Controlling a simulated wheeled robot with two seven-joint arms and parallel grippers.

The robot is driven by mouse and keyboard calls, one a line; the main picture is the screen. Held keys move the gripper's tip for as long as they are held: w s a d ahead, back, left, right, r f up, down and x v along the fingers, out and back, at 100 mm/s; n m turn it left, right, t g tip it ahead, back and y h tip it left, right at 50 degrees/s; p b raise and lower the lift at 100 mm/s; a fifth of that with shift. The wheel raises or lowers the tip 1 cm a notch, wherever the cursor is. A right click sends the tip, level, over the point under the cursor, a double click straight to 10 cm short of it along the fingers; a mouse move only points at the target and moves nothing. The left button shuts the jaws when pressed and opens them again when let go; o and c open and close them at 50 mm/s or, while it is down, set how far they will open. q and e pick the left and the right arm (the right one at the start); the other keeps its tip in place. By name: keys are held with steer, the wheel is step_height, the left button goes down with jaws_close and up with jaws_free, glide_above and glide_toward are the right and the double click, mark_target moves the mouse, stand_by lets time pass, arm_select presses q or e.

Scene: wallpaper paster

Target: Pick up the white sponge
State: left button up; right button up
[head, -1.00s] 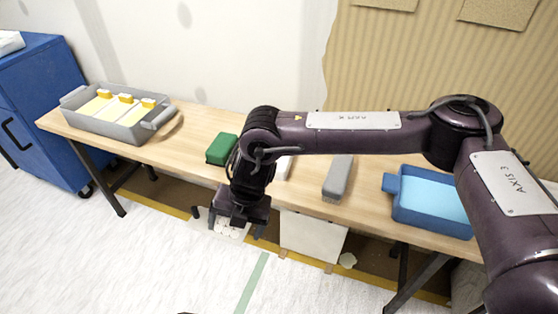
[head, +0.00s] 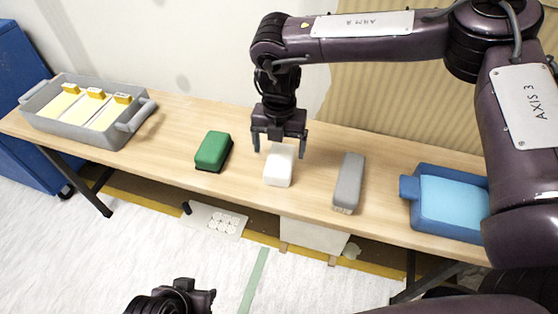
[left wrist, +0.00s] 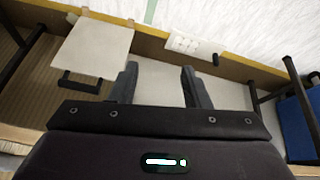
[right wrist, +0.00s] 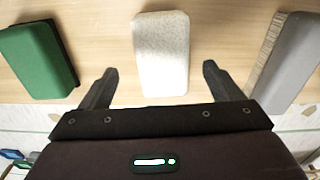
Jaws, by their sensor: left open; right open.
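The white sponge (head: 279,167) lies on the wooden table between a green block and a grey block. It also shows in the right wrist view (right wrist: 162,52), ahead of and between the fingertips. My right gripper (head: 280,152) is open and empty, over the sponge with its fingers to either side of it; contact cannot be told. In the right wrist view its two fingers (right wrist: 158,76) are spread wider than the sponge. My left gripper (left wrist: 160,72) is open and empty in the left wrist view, facing the floor and the space under the table.
The green block (head: 213,150) stands left of the sponge and the grey brush-like block (head: 348,182) right of it. A grey tray (head: 58,128) with yellow-tabbed compartments is at the far left. A blue tray (head: 425,229) is at the right.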

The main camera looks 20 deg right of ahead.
mark_target(281, 158)
steer(key=f, duration=0.2)
steer(key=f+b, duration=0.1)
steer(key=f, duration=0.2)
steer(key=shift+s+d, duration=0.15)
steer(key=shift+s, duration=0.05)
arm_select(q)
steer(key=shift+w+d+t+h, duration=0.3)
steer(key=shift+d+t+h, duration=0.15)
steer(key=shift+d, duration=0.35)
arm_select(e)
steer(key=c, duration=1)
steer(key=shift+c, duration=0.3)
steer(key=shift+r, duration=0.1)
